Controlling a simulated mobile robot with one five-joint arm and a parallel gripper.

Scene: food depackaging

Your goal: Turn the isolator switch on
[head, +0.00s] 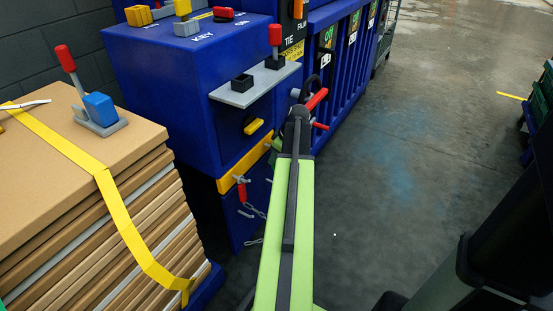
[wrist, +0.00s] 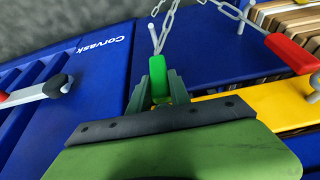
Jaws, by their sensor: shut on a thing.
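In the wrist view my gripper (wrist: 159,92) is closed around a small green grip (wrist: 158,72), which has a grey pin and chain at its far end. The blue cabinet face is behind it. In the head view my arm hides the gripper's fingers. No switch is clearly marked as the isolator. An orange selector (head: 298,8) on a black plate is partly cut off.
A red-topped lever (head: 275,40) stands on a grey shelf (head: 258,82). A red grip with a chain (head: 241,190) hangs below a yellow bar; a red grip (wrist: 290,52) also shows in the wrist view. Strapped cardboard (head: 60,150) is at left.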

